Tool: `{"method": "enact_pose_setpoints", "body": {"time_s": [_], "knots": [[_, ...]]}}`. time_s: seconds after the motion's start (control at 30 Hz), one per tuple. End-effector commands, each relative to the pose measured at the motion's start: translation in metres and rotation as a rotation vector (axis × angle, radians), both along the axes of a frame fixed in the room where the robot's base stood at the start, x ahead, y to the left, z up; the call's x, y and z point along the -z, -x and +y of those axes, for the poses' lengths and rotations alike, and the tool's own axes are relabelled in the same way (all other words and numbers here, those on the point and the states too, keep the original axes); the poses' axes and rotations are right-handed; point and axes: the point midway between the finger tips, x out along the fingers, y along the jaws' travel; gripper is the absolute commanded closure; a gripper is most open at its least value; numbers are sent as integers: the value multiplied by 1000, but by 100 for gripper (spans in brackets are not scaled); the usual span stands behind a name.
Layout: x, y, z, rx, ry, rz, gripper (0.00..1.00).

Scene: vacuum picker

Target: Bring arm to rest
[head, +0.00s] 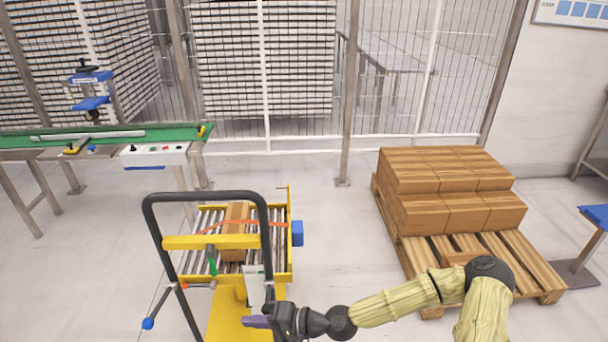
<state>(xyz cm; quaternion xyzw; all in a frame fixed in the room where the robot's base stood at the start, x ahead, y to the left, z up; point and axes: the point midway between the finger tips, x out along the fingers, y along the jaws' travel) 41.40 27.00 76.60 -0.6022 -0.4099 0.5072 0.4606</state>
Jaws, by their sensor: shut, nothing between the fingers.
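My arm (400,302), with pale yellow ribbed sleeves and black joints, comes in from the bottom right and reaches left. My gripper (268,321) is at its left end, near the bottom centre, beside the black handle frame of a yellow trolley (228,325). It is shut and empty. The small fingertips are partly lost against the dark frame, and I cannot tell whether they touch it.
The trolley's roller bed (275,265) bears a brown box (236,222). A wooden pallet (515,262) with stacked brown boxes (450,178) stands right. A green conveyor (110,137) is at the left, before a wire fence (290,100). Floor between trolley and pallet is clear.

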Motion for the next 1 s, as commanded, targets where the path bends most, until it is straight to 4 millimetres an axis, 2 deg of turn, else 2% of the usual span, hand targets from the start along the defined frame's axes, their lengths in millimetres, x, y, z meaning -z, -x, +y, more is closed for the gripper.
{"method": "enact_pose_setpoints", "body": {"time_s": [0.37, 0.67, 0.77, 1.0], "knots": [[21, 15, -9, -65, 132, -3, 100], [47, 32, -30, -151, 328, -10, 100], [57, 39, -45, -189, 430, -14, 100], [69, 46, -103, -261, 733, -28, 100]]}}
